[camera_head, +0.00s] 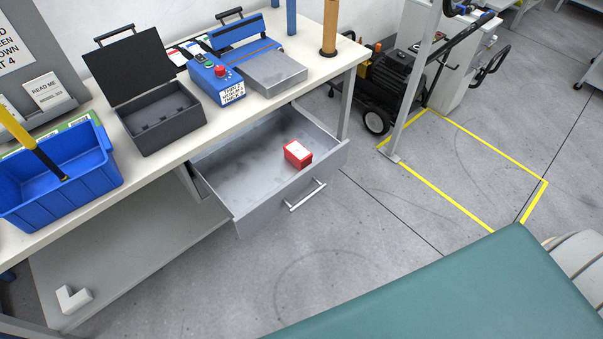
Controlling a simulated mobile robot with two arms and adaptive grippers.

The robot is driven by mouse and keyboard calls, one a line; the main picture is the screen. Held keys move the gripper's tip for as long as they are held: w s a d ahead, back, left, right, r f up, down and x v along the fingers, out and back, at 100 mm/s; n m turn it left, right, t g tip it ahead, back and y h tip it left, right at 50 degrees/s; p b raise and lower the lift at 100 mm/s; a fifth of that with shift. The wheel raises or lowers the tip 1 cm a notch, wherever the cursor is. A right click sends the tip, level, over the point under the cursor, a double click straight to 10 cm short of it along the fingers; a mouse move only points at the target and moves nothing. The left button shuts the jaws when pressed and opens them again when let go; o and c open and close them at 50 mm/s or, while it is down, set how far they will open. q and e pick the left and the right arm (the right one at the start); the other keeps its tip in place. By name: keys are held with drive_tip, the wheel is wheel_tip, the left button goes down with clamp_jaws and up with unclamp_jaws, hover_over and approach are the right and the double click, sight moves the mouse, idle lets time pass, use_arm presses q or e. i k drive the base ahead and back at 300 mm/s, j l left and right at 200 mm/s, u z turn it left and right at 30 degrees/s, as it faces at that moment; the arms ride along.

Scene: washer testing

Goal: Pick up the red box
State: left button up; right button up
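The red box (298,153) is small, with a pale mark on top. It sits inside the open grey drawer (232,182), towards the drawer's right front corner and apart from its handle. The drawer is pulled out from under the table. Neither of my grippers shows in the head view.
On the table (193,139) stand a blue bin (92,178), an open dark case (155,112), a blue control box (214,78) and a grey metal device (276,71). A teal surface (465,295) fills the lower right. Floor is clear before the drawer.

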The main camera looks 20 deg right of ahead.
sight(300, 157)
drive_tip(key=i+l+u, duration=0.15)
drive_tip(key=l, duration=0.25)
drive_tip(key=l+u, duration=0.15)
drive_tip(key=l, duration=0.25)
drive_tip(key=i+l+u, duration=0.1)
drive_tip(key=l, duration=0.3)
